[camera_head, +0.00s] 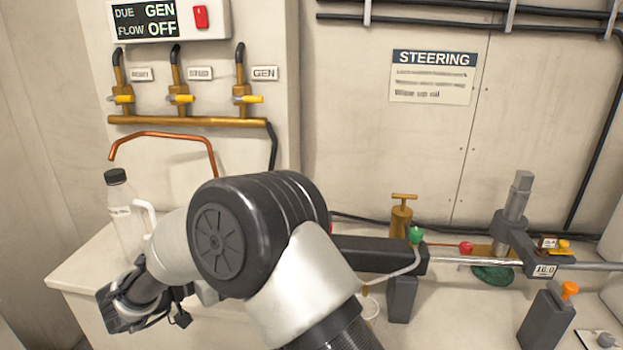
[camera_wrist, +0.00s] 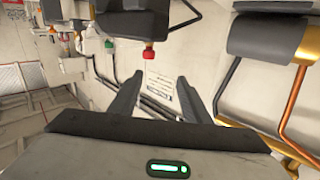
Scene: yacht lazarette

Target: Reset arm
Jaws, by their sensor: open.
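My gripper (camera_wrist: 159,92) shows its two dark fingers spread apart in the wrist view, with nothing between them. In the head view my arm crosses the middle of the picture and bends down to the left. The gripper end (camera_head: 122,308) hangs by the left front of the white counter (camera_head: 95,262), and its fingertips are hard to make out there. A clear bottle (camera_head: 122,215) with a black cap stands on the counter behind my arm, partly hidden by it. My arm also hides part of the counter's middle.
A brass pipe with three yellow-handled valves (camera_head: 180,98) and a DUE GEN / FLOW OFF display (camera_head: 145,18) are on the wall. A steel rod (camera_head: 590,265), a brass pump (camera_head: 402,215) and a grey block with an orange knob (camera_head: 547,318) are at right.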

